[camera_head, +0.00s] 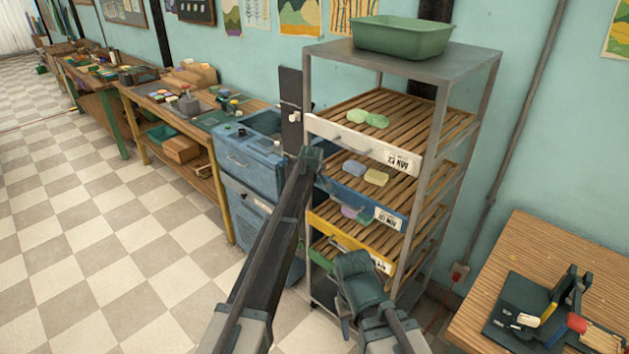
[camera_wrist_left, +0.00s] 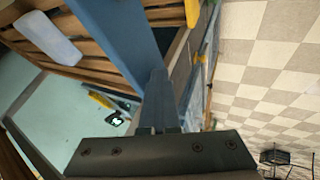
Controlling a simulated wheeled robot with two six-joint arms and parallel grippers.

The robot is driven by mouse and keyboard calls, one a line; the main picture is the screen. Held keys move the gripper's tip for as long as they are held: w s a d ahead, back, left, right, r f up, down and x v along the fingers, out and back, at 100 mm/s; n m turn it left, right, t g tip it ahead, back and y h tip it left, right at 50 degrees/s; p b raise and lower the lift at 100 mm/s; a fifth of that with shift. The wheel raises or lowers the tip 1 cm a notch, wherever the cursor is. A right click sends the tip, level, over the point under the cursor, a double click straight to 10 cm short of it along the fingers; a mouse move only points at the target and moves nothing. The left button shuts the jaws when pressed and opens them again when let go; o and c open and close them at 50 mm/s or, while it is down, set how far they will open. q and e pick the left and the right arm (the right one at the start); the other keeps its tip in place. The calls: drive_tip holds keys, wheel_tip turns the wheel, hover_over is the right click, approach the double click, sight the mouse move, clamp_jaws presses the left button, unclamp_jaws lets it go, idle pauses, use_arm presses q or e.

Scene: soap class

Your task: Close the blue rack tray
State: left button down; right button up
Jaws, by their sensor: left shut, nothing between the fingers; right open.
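The blue rack tray (camera_head: 345,192) is the second tray down in a grey metal rack. Its slatted bed holds a blue soap (camera_head: 354,168) and a yellow soap (camera_head: 376,177). I cannot tell how far its front stands out from the rack. My left gripper (camera_head: 311,156) is shut and empty, at the left end of the blue front. In the left wrist view its fingers (camera_wrist_left: 160,92) reach up to the blue front (camera_wrist_left: 118,42); contact is unclear. My right gripper (camera_head: 352,280) is open and low, in front of the yellow tray.
A white-fronted tray (camera_head: 345,136) is above, and yellow (camera_head: 335,233) and green (camera_head: 321,254) fronts are below. A green basin (camera_head: 401,38) tops the rack. A blue cabinet (camera_head: 245,160) stands left; a wooden table (camera_head: 540,255) stands right. Checkered floor is clear at left.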

use_arm(q)
drive_tip(key=s+a+r+p, duration=0.2)
drive_tip(key=s+r+p, duration=0.6)
drive_tip(key=s, duration=0.1)
drive_tip(key=s+d+f+m+g, duration=0.1)
drive_tip(key=s+m, duration=0.3)
drive_tip(key=s, duration=1.1)
drive_tip(key=s+d+f+m+g+b, duration=0.1)
drive_tip(key=s+m+g, duration=0.3)
drive_tip(key=s, duration=1.1)
drive_tip(key=s+d+f+m+g+y, duration=0.1)
drive_tip(key=s+m, duration=0.4)
drive_tip(key=s, duration=1)
wheel_tip(320, 180, down, 3)
drive_tip(key=shift+d+r+g, duration=0.15)
drive_tip(key=shift+d+g, duration=0.55)
drive_tip(key=shift+g, duration=0.2)
